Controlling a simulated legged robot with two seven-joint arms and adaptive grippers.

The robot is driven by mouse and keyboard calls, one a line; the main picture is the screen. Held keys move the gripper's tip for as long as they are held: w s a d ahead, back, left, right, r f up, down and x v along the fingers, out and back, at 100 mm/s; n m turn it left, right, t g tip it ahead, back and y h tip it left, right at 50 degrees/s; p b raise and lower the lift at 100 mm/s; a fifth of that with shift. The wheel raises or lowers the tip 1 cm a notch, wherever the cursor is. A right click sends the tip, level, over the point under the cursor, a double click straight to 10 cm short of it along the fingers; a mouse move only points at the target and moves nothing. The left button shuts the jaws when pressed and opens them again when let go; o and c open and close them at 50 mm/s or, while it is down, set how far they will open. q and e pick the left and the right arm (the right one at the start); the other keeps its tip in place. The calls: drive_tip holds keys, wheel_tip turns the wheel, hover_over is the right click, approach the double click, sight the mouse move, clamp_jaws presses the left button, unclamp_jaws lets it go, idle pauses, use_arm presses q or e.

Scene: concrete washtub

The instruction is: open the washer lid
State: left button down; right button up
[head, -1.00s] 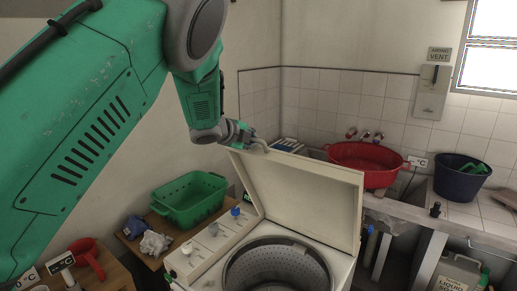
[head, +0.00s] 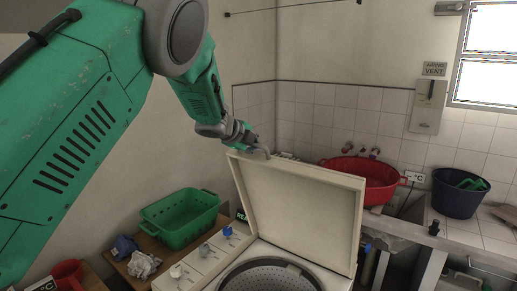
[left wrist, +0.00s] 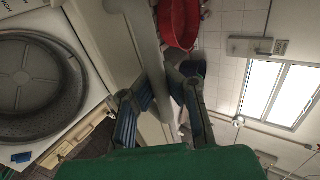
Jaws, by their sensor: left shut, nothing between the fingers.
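The washer lid (head: 305,205) stands raised on the cream washer, its pale inner face toward me. The drum (head: 268,277) is uncovered below it, and the drum also shows at the left of the left wrist view (left wrist: 27,75). My left gripper (head: 257,148) is at the lid's top edge, near its left corner. It is shut with nothing held. I cannot tell whether its fingers touch the lid. In the left wrist view, the gripper (left wrist: 162,103) is beside the cream lid (left wrist: 98,35). My right gripper is not in view.
A green basket (head: 180,220) stands left of the washer. A red basin (head: 365,175) and dark blue bucket (head: 460,195) are on the tiled counter behind and to the right. Knobs (head: 205,250) line the washer's left panel. The wall is close behind the lid.

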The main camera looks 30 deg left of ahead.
use_arm(q)
drive_tip(key=c, duration=1.8)
unclamp_jaws()
drive_tip(key=shift+a+r, duration=0.3)
drive_tip(key=shift+r, duration=0.15)
drive_tip(key=shift+o, duration=0.8)
drive_tip(key=shift+s, duration=0.35)
drive_tip(key=shift+a+f, duration=0.1)
drive_tip(key=shift+f, duration=0.05)
drive_tip(key=shift+s+r, duration=0.2)
drive_tip(key=shift+s, duration=0.05)
drive_tip(key=v, duration=1.1)
drive_tip(key=shift+s, duration=0.2)
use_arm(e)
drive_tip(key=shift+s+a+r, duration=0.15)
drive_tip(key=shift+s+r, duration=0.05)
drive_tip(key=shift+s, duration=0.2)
use_arm(q)
drive_tip(key=shift+r, duration=0.1)
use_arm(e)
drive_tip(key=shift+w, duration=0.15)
